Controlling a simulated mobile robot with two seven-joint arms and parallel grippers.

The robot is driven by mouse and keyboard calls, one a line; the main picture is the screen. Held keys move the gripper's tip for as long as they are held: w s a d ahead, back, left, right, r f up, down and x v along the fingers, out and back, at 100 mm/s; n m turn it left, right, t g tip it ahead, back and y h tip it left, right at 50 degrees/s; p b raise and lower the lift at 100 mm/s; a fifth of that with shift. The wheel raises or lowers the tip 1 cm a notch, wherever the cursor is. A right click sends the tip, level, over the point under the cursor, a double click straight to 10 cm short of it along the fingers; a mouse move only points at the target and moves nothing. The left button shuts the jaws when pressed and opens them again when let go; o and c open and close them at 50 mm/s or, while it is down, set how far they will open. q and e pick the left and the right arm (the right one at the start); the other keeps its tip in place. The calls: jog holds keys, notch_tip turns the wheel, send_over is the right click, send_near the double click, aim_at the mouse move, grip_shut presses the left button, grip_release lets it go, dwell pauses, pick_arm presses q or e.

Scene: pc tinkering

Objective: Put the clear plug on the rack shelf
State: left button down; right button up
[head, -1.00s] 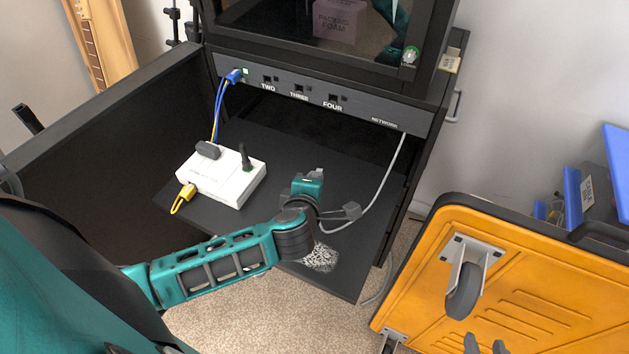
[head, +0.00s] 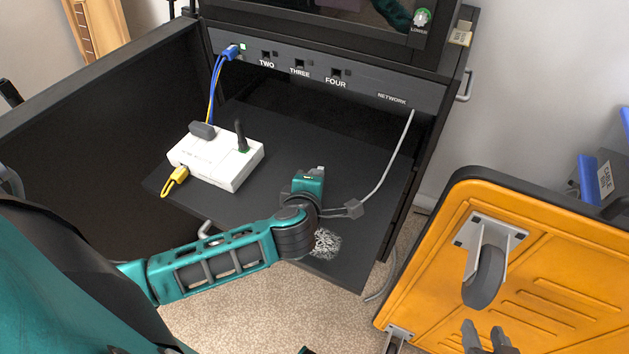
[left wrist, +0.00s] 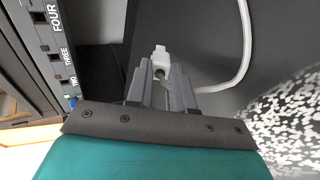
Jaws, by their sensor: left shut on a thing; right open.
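The clear plug (left wrist: 160,53) is between the fingertips of my left gripper (left wrist: 161,75) in the left wrist view, with its tip showing past them. In the head view the left gripper (head: 345,209) is low over the right part of the black rack shelf (head: 270,170); its fingers hide most of the plug there. I cannot tell whether the plug touches the shelf. A grey-white cable (head: 386,172) runs from the plug's area up to the NETWORK end of the panel. My right gripper (head: 485,338) is open and empty at the bottom, in front of the orange cart.
A white router (head: 215,160) with yellow and blue cables stands on the shelf's left part. A port panel (head: 320,78) is above the shelf. A speckled patch (head: 326,243) lies near the shelf's front edge. The orange cart (head: 550,250) stands at the right. The shelf's middle is clear.

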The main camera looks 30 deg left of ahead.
pick_arm(q)
jog(key=shift+f, duration=0.45)
jog(key=c, duration=0.9)
grip_release()
jog(key=shift+s, duration=0.1)
jog(key=shift+s+d+r, duration=0.2)
jog(key=shift+s+r, duration=0.05)
jog(key=shift+s, duration=0.15)
jog(key=shift+w, duration=0.1)
jog(key=shift+f, duration=0.25)
jog(key=o, duration=0.3)
